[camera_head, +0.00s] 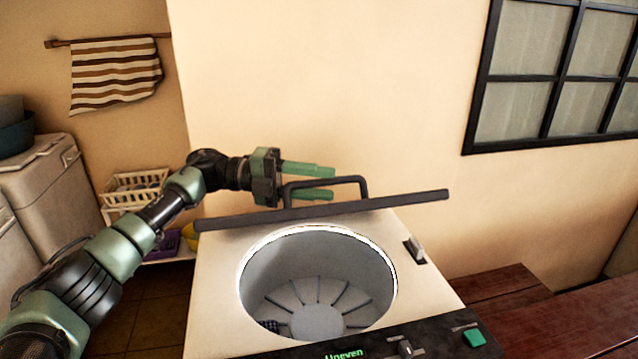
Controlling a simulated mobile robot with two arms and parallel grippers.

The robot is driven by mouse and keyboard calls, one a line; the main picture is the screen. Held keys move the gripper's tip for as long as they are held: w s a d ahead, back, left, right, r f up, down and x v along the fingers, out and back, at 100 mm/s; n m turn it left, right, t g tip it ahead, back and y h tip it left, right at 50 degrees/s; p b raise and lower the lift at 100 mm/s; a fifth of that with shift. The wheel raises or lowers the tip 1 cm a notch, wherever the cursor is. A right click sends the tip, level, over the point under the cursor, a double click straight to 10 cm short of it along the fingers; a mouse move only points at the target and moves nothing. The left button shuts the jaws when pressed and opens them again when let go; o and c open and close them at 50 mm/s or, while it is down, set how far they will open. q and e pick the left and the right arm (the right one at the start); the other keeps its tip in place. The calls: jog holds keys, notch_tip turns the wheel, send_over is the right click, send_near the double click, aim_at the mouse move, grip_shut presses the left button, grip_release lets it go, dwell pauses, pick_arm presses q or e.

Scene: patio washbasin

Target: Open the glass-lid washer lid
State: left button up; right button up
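The washer (221,285) stands in front of me, a white top-loader with a round drum opening (318,309) that is uncovered. Its lid (405,201) is raised and seen nearly edge-on as a dark bar across the back of the washer top. A dark handle (350,180) sticks up from the lid. My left gripper (333,183) is behind and above the lid, beside the handle. I cannot tell whether a finger touches the handle. My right gripper is not in view.
A wooden bench (570,320) stands at the right. A shelf with a cream basket (135,190) and another pale machine (45,190) are at the left. The wall is close behind the washer.

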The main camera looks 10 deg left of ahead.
pick_arm(q)
jog(key=a+b, duration=0.3)
jog(key=a, duration=0.3)
jog(key=shift+a, duration=0.4)
jog(key=shift+a+r, duration=0.15)
jog(key=shift+a, duration=0.35)
jog(key=shift+c, duration=0.4)
